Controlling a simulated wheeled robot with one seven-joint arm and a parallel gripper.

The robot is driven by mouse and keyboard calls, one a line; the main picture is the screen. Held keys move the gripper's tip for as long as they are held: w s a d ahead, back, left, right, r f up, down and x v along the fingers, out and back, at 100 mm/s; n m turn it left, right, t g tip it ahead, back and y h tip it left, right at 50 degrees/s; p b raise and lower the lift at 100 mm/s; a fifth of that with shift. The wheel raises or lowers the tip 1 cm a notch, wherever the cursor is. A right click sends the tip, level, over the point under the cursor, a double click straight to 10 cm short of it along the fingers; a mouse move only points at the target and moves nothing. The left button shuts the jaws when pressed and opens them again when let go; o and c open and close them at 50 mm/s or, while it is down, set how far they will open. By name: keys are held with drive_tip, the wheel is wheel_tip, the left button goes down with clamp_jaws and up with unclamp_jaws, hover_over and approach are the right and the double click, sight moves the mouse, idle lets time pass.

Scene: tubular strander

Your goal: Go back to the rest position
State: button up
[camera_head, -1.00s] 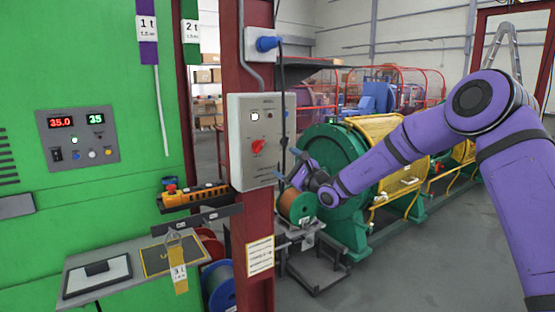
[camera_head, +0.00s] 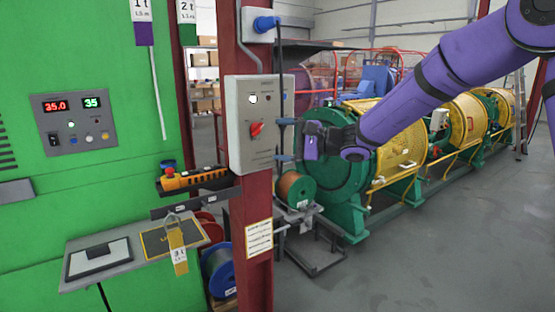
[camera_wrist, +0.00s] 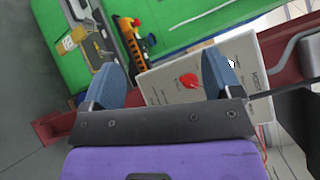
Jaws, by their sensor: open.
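My gripper (camera_head: 284,140) shows in the head view to the right of the grey control box (camera_head: 243,150), in front of the green strander drum. Its two blue fingers stand well apart with nothing between them. In the wrist view my gripper (camera_wrist: 160,68) is open and empty. The control box (camera_wrist: 170,88) with its red rotary switch (camera_wrist: 188,80) lies beyond the fingers there. In the head view the red switch (camera_head: 256,129) faces forward. My purple arm reaches in from the upper right.
A red post (camera_head: 258,205) carries the control box. The green and yellow strander (camera_head: 400,155) stands behind my arm. A copper wire spool (camera_head: 296,190) sits below the gripper. A shelf with a padlock and tag (camera_head: 178,255) juts from the green cabinet (camera_head: 95,190). Grey floor at right is clear.

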drive_tip(key=s+d+r+n+g+h, duration=0.1)
drive_tip(key=s+d+n+h, duration=0.25)
drive_tip(key=s, duration=0.55)
drive_tip(key=s+d+r+n+g+h, duration=0.15)
drive_tip(key=s+d+h, duration=0.3)
drive_tip(key=s, duration=0.55)
drive_tip(key=s+d+f+n+t+h, duration=0.2)
drive_tip(key=s+d+h, duration=0.7)
drive_tip(key=s+d, duration=1)
drive_tip(key=shift+s+d+t, duration=0.2)
drive_tip(key=shift+d+t, duration=0.25)
drive_tip(key=shift+d, duration=0.45)
